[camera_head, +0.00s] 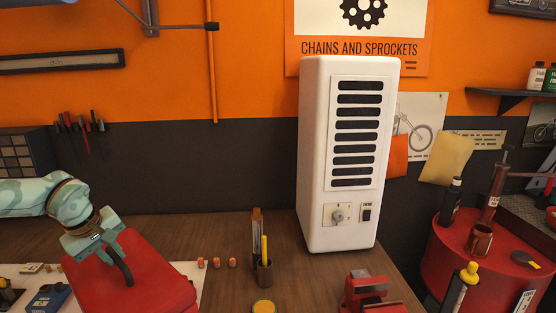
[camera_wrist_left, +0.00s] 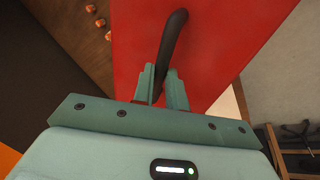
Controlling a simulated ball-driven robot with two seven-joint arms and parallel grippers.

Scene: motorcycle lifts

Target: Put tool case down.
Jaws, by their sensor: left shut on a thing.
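The red tool case (camera_head: 137,279) is at the lower left of the head view, over the wooden workbench (camera_head: 221,232). Its dark curved handle is on top. My left gripper (camera_head: 114,258) is shut on this handle. In the left wrist view the jaws (camera_wrist_left: 164,88) close around the black handle (camera_wrist_left: 172,45), with the red case (camera_wrist_left: 215,40) filling the area behind. The underside of the case is hidden, so I cannot tell whether it touches the bench. My right gripper is not in view.
A white heater-like unit (camera_head: 318,150) stands on the bench. Nearby are a pen cup (camera_head: 264,273), small orange pieces (camera_head: 216,262), a yellow-lidded tin (camera_head: 263,306) and a red vise (camera_head: 366,291). A blue box (camera_head: 47,298) sits left of the case. A red drum (camera_head: 440,250) with bottles stands right.

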